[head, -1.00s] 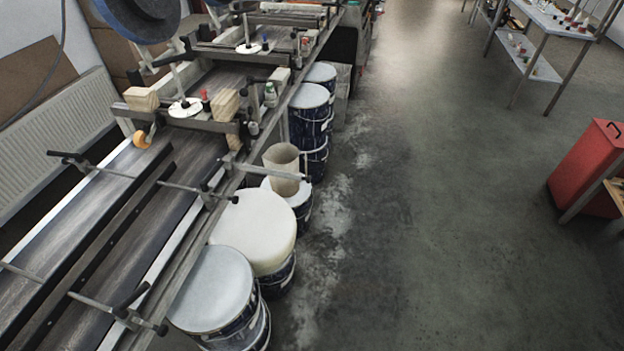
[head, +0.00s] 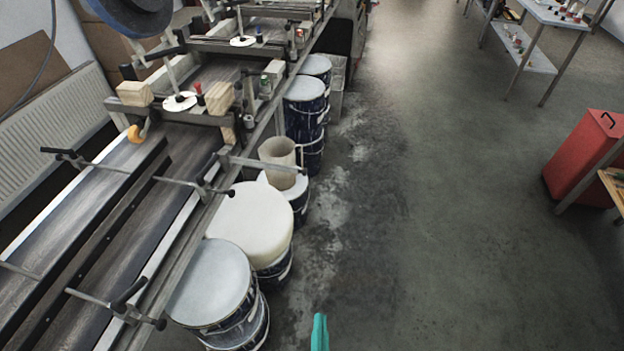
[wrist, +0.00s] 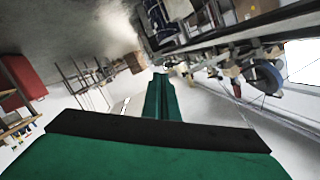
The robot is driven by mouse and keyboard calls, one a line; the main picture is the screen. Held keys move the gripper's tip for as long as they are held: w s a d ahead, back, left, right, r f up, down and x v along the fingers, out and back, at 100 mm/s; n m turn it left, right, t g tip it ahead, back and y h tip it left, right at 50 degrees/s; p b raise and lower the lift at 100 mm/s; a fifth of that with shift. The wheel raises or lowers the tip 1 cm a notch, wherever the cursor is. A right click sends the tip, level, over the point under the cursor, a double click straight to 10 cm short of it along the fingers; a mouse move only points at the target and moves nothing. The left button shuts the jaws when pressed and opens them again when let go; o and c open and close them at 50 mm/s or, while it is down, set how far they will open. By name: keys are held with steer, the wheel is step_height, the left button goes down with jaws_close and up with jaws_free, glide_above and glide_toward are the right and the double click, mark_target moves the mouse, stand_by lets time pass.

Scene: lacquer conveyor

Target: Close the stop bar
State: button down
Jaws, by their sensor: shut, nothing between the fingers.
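A grey metal bar (head: 262,166), which looks like the stop bar, sticks out sideways from the conveyor's right rail (head: 190,245). It reaches over the drums, just in front of a beige cup, at an angle away from the belt. My gripper (head: 320,328) shows only as a teal tip at the bottom edge of the head view, right of the drums and well apart from the bar. In the wrist view my gripper's green fingers (wrist: 161,97) are together and empty. I cannot make out the bar clearly there.
Lidded drums (head: 210,283) line the conveyor's right side, one under a thick cream cover (head: 250,222). The beige cup (head: 279,160) stands on another drum. Clamp rods with black knobs (head: 195,185) cross the rail. The floor (head: 430,220) to the right is clear up to a red bin (head: 588,160).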

steer(key=w+d+r+m+t, duration=0.1)
steer(key=w+r+m, duration=0.2)
steer(key=w, duration=0.7)
steer(key=w+d+r+m+y, duration=0.1)
steer(key=w+r+m, duration=0.25)
steer(key=w, duration=0.55)
steer(key=w+d+r+m+t, duration=0.1)
steer(key=w+d+r+m, duration=0.2)
steer(key=w, duration=0.7)
steer(key=w+a, duration=0.6)
steer(key=w, duration=0.4)
steer(key=shift+w+m+y, duration=0.2)
steer(key=shift+m+y, duration=0.15)
steer(key=shift+y, duration=0.05)
steer(key=shift+w+d, duration=0.1)
